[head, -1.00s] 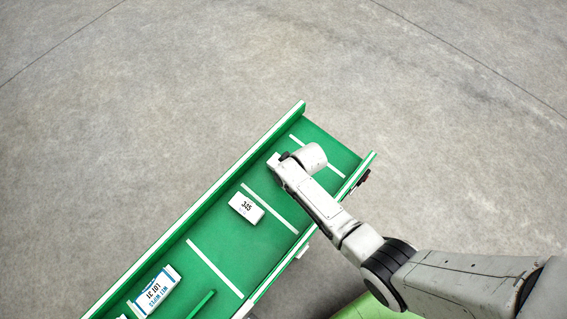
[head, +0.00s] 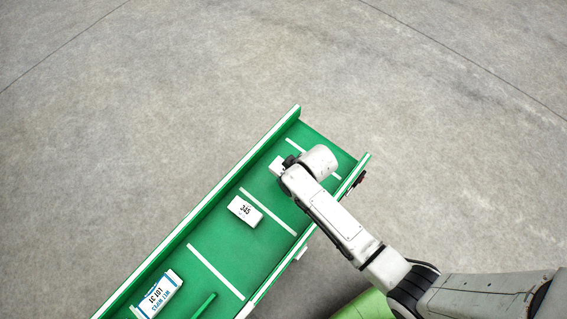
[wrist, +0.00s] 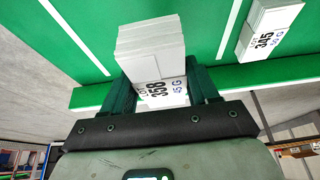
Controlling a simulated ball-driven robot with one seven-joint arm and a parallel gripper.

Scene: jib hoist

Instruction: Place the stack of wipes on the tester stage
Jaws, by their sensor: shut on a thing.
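A white stack of wipes (wrist: 150,45) with a label reading 358 sits between the two dark green fingers of my gripper (wrist: 161,84) in the wrist view. My gripper is shut on it. In the head view, part of a white block (head: 276,166) shows beside my wrist, over the far end of the green channel (head: 218,248); my fingers are hidden there by the arm. I cannot tell whether the stack touches the green floor. No part is clearly recognisable as the tester stage.
A second white stack labelled 345 (head: 244,211) lies on the channel, and also shows in the wrist view (wrist: 268,28). A wet wipes pack (head: 160,294) lies near the lower left. White lines divide the floor, and raised green walls (head: 200,215) edge it. Open concrete surrounds it.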

